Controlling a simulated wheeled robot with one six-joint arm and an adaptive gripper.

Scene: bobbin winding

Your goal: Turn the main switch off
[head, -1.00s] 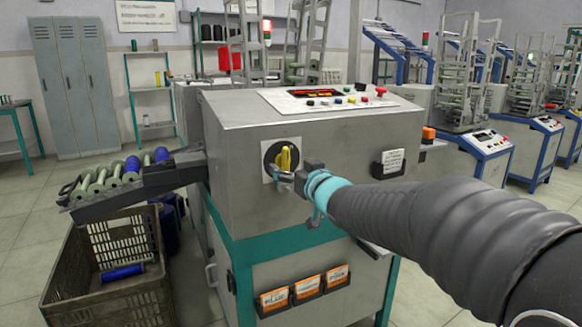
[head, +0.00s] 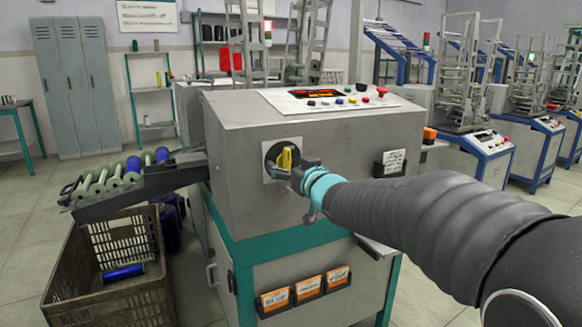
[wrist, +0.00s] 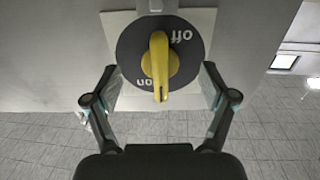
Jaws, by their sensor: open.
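The main switch is a yellow knob (head: 287,157) on a dark round dial, set in a pale plate on the front of the grey machine (head: 340,150). In the wrist view the yellow knob (wrist: 159,66) lies along the picture's vertical. The upside-down "off" mark is at its upper right and "on" at its lower left. My gripper (head: 284,172) is at the dial, open. Its two fingers (wrist: 160,82) stand on either side of the knob, apart from it, with a gap on each side.
A control panel (head: 330,98) with buttons is on the machine's top. A chute with bobbins (head: 118,180) and a plastic crate (head: 110,290) stand to the left. Orange-labelled holders (head: 305,289) are below the switch, and a document holder (head: 391,163) is to its right.

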